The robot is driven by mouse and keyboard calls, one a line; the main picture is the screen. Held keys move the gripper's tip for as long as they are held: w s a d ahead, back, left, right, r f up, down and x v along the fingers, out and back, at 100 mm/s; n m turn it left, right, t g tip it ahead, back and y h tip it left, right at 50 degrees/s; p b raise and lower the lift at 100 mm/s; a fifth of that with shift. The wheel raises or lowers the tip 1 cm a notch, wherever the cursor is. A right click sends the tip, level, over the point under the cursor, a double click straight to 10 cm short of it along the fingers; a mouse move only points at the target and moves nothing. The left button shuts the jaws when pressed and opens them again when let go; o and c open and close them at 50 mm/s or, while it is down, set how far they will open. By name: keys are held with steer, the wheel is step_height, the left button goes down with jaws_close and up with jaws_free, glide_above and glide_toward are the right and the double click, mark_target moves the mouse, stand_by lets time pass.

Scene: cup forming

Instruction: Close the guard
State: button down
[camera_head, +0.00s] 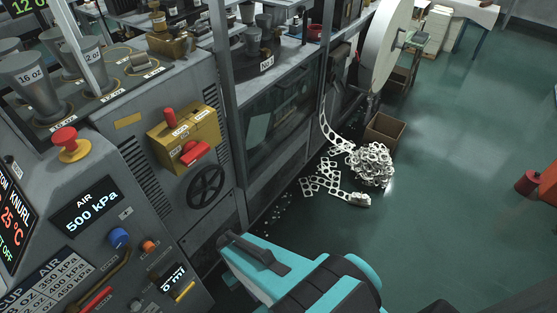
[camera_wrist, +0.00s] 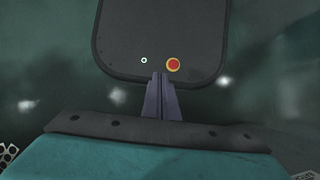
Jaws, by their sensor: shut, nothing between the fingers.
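The machine's front has dark see-through panels in grey frames (camera_head: 285,105), which look like the guard. I cannot tell from here whether the guard is open or shut. My gripper (camera_wrist: 162,80) shows in the wrist view, shut and empty, with its two dark fingers together. It points down over the green floor, clear of the guard. In the head view my turquoise arm reaches in from the bottom, in front of the machine, and the fingers are hidden.
A yellow box with a red lever (camera_head: 195,153) and a black handwheel (camera_head: 206,186) are on the machine's front. A red push button (camera_head: 66,142) stands on the left console. Scrap strip (camera_head: 370,165) and a brown carton (camera_head: 384,133) lie on the floor.

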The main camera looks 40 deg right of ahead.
steer(key=w+d+f+m+t+y+b, duration=0.1)
steer(key=w+f+m+t+y+b, duration=0.1)
steer(key=w+f+m+b, duration=0.3)
steer(key=w+d+f+m+t+y+b, duration=0.1)
steer(key=w+d+m+y+b, duration=0.2)
steer(key=w, duration=0.5)
steer(key=w+d+m+t+y+b, duration=0.2)
steer(key=w+d+m+t+b, duration=0.4)
steer(key=w+d+m+b, duration=0.6)
steer(key=w+d+r+m+t+h+b, duration=0.1)
steer(key=w+d+r+m+t+b, duration=0.2)
steer(key=d, duration=0.4)
steer(key=w+d+r+m+t+b, duration=0.1)
steer(key=w+d+m+t, duration=0.15)
steer(key=w+d, duration=0.35)
steer(key=s+d+r+m+t+h+b, duration=0.1)
steer(key=d+r+m+t+b, duration=0.1)
steer(key=d, duration=0.7)
steer(key=s+d+r+m+t+h+b, duration=0.1)
steer(key=d+r+m+t+b, duration=0.2)
steer(key=d, duration=0.7)
step_height(320, 180, up, 2)
steer(key=m, duration=0.2)
steer(key=shift+r+m+h, duration=0.15)
steer(key=shift+m+h, duration=0.15)
steer(key=shift+m, duration=0.05)
steer(key=shift+w, duration=0.1)
